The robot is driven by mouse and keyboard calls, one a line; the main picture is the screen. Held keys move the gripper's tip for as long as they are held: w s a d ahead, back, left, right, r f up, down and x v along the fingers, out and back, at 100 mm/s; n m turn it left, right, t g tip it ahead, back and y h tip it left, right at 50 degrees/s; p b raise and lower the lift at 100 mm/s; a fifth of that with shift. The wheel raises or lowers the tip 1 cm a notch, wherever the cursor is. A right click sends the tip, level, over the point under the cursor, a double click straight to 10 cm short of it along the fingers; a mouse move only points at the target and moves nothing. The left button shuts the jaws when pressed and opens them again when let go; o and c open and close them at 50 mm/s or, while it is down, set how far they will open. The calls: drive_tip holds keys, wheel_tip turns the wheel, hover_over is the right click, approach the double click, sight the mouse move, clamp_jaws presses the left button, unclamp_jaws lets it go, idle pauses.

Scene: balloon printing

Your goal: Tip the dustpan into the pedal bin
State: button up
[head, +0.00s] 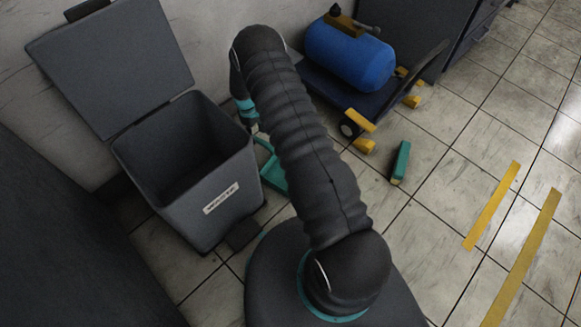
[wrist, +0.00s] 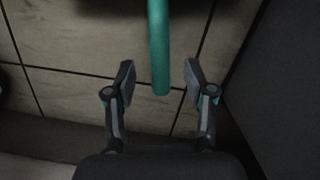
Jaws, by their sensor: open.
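The grey pedal bin (head: 190,205), labelled on its front, stands at the left in the head view with its lid (head: 112,62) up against the wall. Its opening is dark and its pedal (head: 243,234) is at the front foot. The teal dustpan (head: 273,176) is on the floor just right of the bin, partly hidden by my arm; its contents cannot be seen. In the wrist view a teal handle (wrist: 159,45) runs between the two fingers of my gripper (wrist: 158,78). The fingers are open, with a gap on each side of the handle.
A blue tank (head: 350,54) sits on a dark wheeled cart behind my arm. Yellow floor strips (head: 492,206) lie to the right, where the floor is mostly clear.

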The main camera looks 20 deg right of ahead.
sight(258, 139)
drive_tip(key=shift+s+d+f+b, duration=0.1)
drive_tip(key=shift+f+b, duration=0.35)
drive_tip(key=shift+f, duration=0.4)
drive_tip(key=shift+s+d+f+b, duration=0.1)
drive_tip(key=shift+f+b, duration=0.35)
drive_tip(key=shift+f, duration=0.35)
drive_tip(key=shift+a, duration=0.1)
clamp_jaws()
drive_tip(key=shift+r, duration=0.15)
wheel_tip(258, 139, up, 12)
drive_tip(key=p, duration=0.5)
drive_tip(key=shift+p, duration=0.3)
